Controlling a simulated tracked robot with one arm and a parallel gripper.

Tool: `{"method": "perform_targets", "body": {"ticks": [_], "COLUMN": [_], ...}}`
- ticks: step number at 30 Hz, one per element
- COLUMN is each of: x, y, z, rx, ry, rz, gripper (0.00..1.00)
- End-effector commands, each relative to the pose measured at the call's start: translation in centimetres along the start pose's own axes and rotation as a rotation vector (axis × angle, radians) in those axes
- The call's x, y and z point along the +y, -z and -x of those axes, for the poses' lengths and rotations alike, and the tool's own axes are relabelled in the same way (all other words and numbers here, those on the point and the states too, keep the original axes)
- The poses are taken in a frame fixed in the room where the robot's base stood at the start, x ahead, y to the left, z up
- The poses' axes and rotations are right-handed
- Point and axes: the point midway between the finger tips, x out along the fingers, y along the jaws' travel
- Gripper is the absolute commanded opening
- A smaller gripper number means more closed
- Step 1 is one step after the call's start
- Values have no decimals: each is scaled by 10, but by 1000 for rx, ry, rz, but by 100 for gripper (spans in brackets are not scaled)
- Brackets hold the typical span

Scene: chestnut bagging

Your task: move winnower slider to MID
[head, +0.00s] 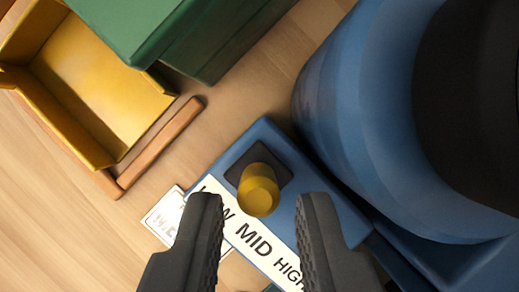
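The winnower slider is a yellow round knob (259,190) on a dark square plate, on a blue panel (330,208). LOW is partly covered by the knob and my left finger. My gripper (262,205) is open, with dark ridged fingers on either side of the label and the knob between and just beyond their tips. I see no finger touching the knob. The blue winnower body (350,95) with a black opening stands at the right.
A yellow tray (85,85) and green box (150,35) stand at the upper left. A wooden rail (160,140) runs by the tray. A small white card (165,215) lies left of the panel. Wooden table is bare at the lower left.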

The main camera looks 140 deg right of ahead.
Motion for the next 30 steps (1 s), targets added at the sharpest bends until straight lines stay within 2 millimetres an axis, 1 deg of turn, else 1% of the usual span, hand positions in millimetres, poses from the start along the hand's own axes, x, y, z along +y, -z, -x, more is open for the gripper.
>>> {"method": "perform_targets", "body": {"ticks": [3, 7, 12, 20, 21, 23, 30], "x": [-1, -1, -1, 0, 0, -1, -2], "y": [-1, -1, 0, 0, 0, 0, 0], "z": [-12, -20, -24, -24, -24, -25, -25], "rx": [-3, -3, 0, 0, -1, -1, -1], "ry": [2, 2, 0, 0, 0, 0, 2], "rz": [0, 1, 1, 1, 1, 1, 4], "gripper": [23, 23, 23, 23, 18, 1, 0]}}
